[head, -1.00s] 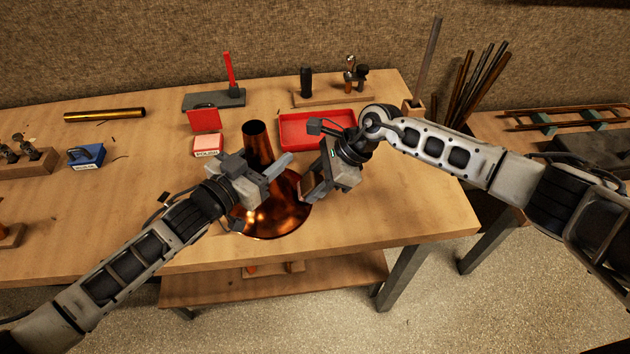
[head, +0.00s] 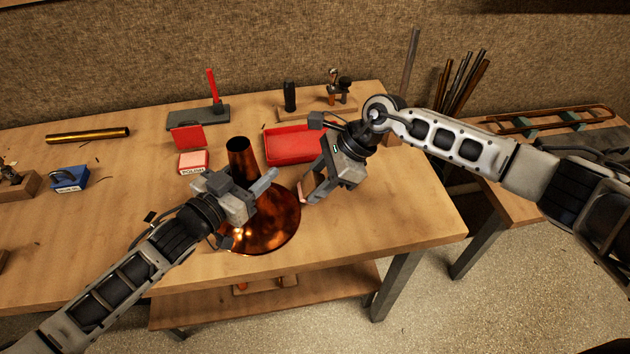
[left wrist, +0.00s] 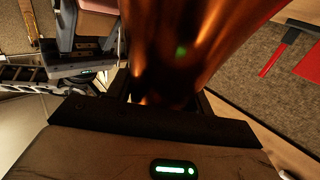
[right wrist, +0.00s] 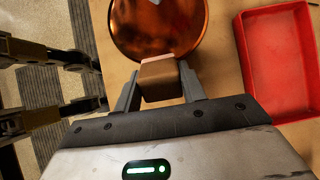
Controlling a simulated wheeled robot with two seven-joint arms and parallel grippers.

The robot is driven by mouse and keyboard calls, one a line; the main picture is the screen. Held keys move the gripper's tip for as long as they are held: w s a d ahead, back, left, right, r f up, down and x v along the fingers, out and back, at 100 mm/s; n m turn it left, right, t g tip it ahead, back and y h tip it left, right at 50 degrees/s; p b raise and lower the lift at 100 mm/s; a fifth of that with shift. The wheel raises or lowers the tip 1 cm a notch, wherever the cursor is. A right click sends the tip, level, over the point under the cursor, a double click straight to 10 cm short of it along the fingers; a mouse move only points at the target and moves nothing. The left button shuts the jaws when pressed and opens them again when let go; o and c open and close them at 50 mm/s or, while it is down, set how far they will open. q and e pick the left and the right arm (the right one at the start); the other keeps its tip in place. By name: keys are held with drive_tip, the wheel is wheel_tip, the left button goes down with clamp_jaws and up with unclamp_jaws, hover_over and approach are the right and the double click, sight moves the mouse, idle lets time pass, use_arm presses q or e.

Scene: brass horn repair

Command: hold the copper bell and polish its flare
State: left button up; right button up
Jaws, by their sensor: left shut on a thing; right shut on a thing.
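The copper bell (head: 275,230) stands flare-down near the table's front edge, its narrow neck (head: 240,155) pointing up. My left gripper (head: 256,190) is shut on the bell, across its body above the flare; its copper wall fills the middle of the left wrist view (left wrist: 190,40). My right gripper (head: 318,188) is shut on a brown block with a pinkish face (right wrist: 160,78). The pinkish face is at the flare's rim, beside the flare (right wrist: 160,25) in the right wrist view. I cannot tell whether they touch.
An open red polish tin (head: 193,163) and an empty-looking red tray (head: 290,158) lie behind the bell. A blue item (head: 70,180) and a brass tube (head: 88,135) lie at left. The table's front right is clear.

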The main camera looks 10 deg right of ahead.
use_arm(q)
drive_tip(key=o, duration=1)
drive_tip(key=shift+o, duration=0.2)
drive_tip(key=v, duration=1.2)
